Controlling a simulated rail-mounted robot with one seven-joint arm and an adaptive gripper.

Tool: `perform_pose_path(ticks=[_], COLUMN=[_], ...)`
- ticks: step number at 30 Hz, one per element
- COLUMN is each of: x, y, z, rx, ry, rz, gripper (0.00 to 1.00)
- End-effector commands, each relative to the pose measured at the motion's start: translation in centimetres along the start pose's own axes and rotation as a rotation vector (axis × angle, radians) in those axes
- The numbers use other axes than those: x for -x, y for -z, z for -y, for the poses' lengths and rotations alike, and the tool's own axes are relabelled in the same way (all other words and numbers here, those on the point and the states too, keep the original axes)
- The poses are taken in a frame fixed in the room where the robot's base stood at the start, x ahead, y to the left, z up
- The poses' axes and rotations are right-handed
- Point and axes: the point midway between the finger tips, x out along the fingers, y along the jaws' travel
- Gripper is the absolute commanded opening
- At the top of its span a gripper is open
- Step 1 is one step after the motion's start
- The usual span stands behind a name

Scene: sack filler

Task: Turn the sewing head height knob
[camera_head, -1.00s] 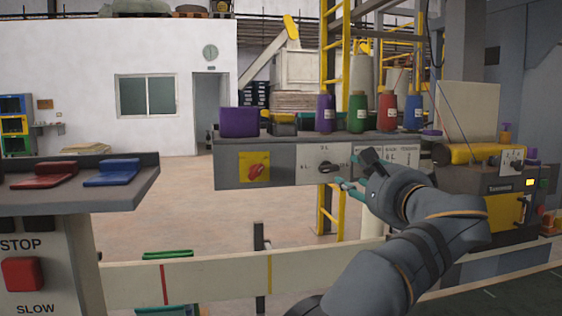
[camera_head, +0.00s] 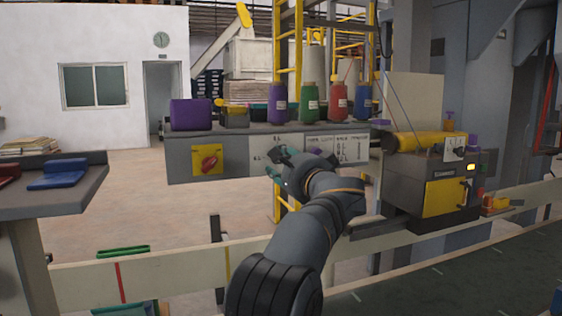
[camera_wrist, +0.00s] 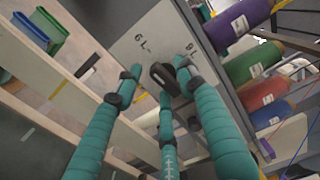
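In the wrist view, a black knob (camera_wrist: 162,76) sits on a white plate (camera_wrist: 150,36) with marks that read 6 L and 8 L. My gripper (camera_wrist: 158,84) has its teal fingers spread around the knob. One fingertip is on each side and a third is at its near side. The fingers are apart, and I cannot tell whether they touch the knob. In the head view, my gripper (camera_head: 281,164) is in front of the grey panel (camera_head: 235,161) and hides the knob. Printed text on the plate (camera_head: 262,153) shows beside it.
A red knob (camera_head: 208,159) on a yellow plate is left on the same panel. A purple spool (camera_head: 277,106), a green spool (camera_head: 309,104) and others stand on the shelf above. A yellow and grey machine (camera_head: 435,190) stands right. A conveyor rail (camera_head: 170,275) runs below.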

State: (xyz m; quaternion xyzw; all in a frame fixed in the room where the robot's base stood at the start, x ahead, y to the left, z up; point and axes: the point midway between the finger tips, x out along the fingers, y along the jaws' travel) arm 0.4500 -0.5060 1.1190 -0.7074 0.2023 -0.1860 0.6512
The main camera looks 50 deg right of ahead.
Motion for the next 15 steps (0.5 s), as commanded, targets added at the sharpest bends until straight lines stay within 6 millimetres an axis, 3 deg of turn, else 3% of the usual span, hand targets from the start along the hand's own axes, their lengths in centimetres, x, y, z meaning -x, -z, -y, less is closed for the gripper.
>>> perform_pose_path(ticks=[10,15], x=[-0.46,-0.44], y=[-0.05,-0.04], z=[0.01,0.01], rx=[-0.001,0.0], ry=[0.001,0.0], rz=[0.001,0.001], gripper=[0.4,0.3])
